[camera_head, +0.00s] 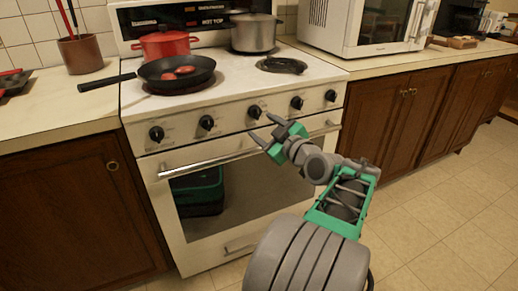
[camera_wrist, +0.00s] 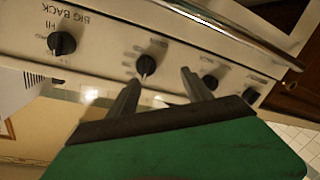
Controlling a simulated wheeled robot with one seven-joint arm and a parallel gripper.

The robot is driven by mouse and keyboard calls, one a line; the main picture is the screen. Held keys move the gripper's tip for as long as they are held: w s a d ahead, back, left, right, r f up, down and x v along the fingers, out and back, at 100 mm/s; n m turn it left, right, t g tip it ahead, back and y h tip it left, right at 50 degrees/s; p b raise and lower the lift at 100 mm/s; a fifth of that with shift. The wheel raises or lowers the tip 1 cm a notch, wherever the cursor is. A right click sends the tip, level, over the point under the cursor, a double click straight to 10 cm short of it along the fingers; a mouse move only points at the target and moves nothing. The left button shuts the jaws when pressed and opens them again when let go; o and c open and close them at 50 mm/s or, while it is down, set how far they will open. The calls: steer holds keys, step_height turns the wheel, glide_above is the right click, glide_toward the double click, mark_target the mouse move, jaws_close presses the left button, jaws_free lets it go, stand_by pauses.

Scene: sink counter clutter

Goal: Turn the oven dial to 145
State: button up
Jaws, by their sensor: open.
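The white stove (camera_head: 230,110) has a front panel with a row of several black dials. The middle dial (camera_head: 254,111) is nearest my gripper (camera_head: 265,128); I cannot tell for sure that it is the oven dial, and no 145 mark is readable. My gripper is open and empty, just in front of the panel. In the upside-down wrist view, a dial (camera_wrist: 147,65) with a pale pointer lies ahead of the gap between my fingertips (camera_wrist: 160,78), nearer the left one. They appear apart from it. The dial at left (camera_wrist: 61,43) is labelled BIG BACK.
The oven door handle (camera_head: 235,153) runs below the dials, close to my gripper. A black frying pan (camera_head: 180,80), a red pot (camera_head: 165,46) and a steel pot (camera_head: 254,33) stand on the stove. A white microwave (camera_head: 368,25) sits on the right counter.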

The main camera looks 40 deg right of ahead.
mark_target(259, 116)
steer(key=shift+t+h, duration=0.4)
steer(key=w+d, duration=0.1)
steer(key=w, duration=0.1)
steer(key=w+d, duration=0.1)
steer(key=w, duration=0.1)
steer(key=w+d, duration=0.1)
steer(key=shift+w+d+b, duration=0.3)
steer(key=shift+w+b, duration=0.05)
steer(key=shift+w, duration=0.05)
steer(key=shift+c, duration=0.4)
jaws_close()
steer(key=shift+a, duration=0.1)
